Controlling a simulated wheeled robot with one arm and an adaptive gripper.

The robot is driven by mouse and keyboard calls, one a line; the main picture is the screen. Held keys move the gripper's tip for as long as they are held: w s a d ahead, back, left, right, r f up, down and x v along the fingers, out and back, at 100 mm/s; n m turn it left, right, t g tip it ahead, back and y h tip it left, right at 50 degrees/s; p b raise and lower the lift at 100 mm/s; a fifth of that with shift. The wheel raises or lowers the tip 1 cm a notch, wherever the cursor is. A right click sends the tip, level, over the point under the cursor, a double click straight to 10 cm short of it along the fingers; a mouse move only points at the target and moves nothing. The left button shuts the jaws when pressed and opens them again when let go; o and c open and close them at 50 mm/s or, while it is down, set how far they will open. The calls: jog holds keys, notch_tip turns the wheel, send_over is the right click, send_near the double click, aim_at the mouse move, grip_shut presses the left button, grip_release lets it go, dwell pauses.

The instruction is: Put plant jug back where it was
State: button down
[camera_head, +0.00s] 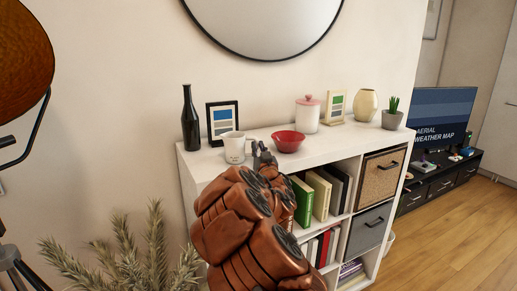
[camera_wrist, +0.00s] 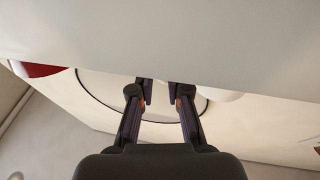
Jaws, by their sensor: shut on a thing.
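The plant jug appears to be the white jug (camera_head: 234,148), with a handle on its right side and faint markings on its front. It stands upright at the front left of the white shelf top. My gripper (camera_head: 263,156) is at its right, by the handle, and is shut on it. The exact contact is hard to see. In the wrist view my gripper's fingers (camera_wrist: 160,92) point towards the shelf top, with a small gap between the tips. A pale rounded part of the jug (camera_wrist: 225,96) shows beside them. My arm hides the shelf front below.
A red bowl (camera_head: 288,141) stands close right of my gripper. A black bottle (camera_head: 190,118) and a picture frame (camera_head: 222,117) stand to the left. A pink-lidded jar (camera_head: 307,115), a cream vase (camera_head: 366,105) and a potted plant (camera_head: 392,115) stand further right.

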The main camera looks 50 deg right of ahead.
jog(key=c, duration=1.1)
grip_release()
jog(key=shift+c, duration=0.2)
jog(key=b+v, duration=0.8)
jog(key=v, duration=0.4)
